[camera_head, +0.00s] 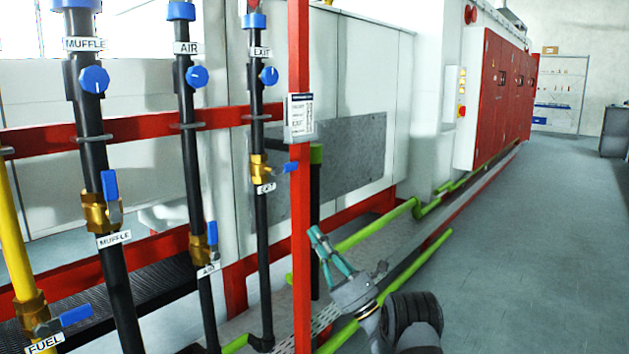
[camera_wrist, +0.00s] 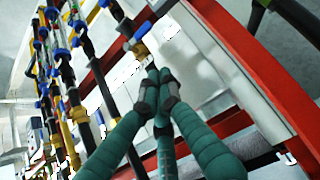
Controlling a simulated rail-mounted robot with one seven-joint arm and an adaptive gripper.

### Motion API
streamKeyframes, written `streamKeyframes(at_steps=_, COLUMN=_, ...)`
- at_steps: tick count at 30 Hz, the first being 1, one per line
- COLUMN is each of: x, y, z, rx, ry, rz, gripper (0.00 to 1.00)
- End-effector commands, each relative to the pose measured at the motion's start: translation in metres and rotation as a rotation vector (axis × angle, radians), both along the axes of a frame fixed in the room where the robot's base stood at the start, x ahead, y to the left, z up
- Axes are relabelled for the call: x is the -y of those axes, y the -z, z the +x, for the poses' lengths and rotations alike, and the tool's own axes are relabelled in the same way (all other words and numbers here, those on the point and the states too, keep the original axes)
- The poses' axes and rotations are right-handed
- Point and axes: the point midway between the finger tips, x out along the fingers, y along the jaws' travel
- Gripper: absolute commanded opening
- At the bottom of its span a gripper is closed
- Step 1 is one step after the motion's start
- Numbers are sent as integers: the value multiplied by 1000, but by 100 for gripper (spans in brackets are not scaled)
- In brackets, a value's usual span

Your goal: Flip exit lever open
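The exit lever (camera_head: 291,167) is a short blue handle on the brass valve (camera_head: 258,167) of the exit pipe (camera_head: 262,225). It points right, crosswise to the upright black pipe, near the red post. My gripper (camera_head: 315,233), with teal fingers, is below and right of the lever, apart from it. In the wrist view, my gripper's fingertips (camera_wrist: 158,74) are close together with nothing seen between them. A blue lever (camera_wrist: 143,31) on a brass valve (camera_wrist: 140,48), with a white label beside it, lies beyond the tips. It appears to be the exit lever.
The red post (camera_head: 300,220) stands between the exit pipe and my gripper, carrying a small sign (camera_head: 299,117). The air lever (camera_head: 212,233), muffle lever (camera_head: 110,186) and fuel lever (camera_head: 76,316) are further left. Green pipes (camera_head: 405,270) run low along the floor. The right aisle is clear.

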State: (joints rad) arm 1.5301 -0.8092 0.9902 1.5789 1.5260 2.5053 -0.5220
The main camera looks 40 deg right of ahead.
Motion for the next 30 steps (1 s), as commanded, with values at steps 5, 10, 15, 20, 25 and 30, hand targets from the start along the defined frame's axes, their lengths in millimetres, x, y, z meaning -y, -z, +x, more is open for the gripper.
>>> streamKeyframes(at_steps=5, x=-1, y=0, z=0, rx=0, ry=-1, rz=0, gripper=0)
streamKeyframes(at_steps=10, x=0, y=0, z=0, rx=0, ry=-1, rz=-1, gripper=0)
streamKeyframes(at_steps=15, x=-1, y=-1, z=1, rx=0, ry=-1, rz=-1, gripper=0)
streamKeyframes(at_steps=20, x=-3, y=-11, z=9, rx=1, ry=-1, rz=-3, gripper=0)
streamKeyframes(at_steps=25, x=-7, y=-33, z=30, rx=4, ry=-3, rz=-4, gripper=0)
streamKeyframes(at_steps=30, x=-11, y=-59, z=55, rx=3, ry=-1, rz=-2, gripper=0)
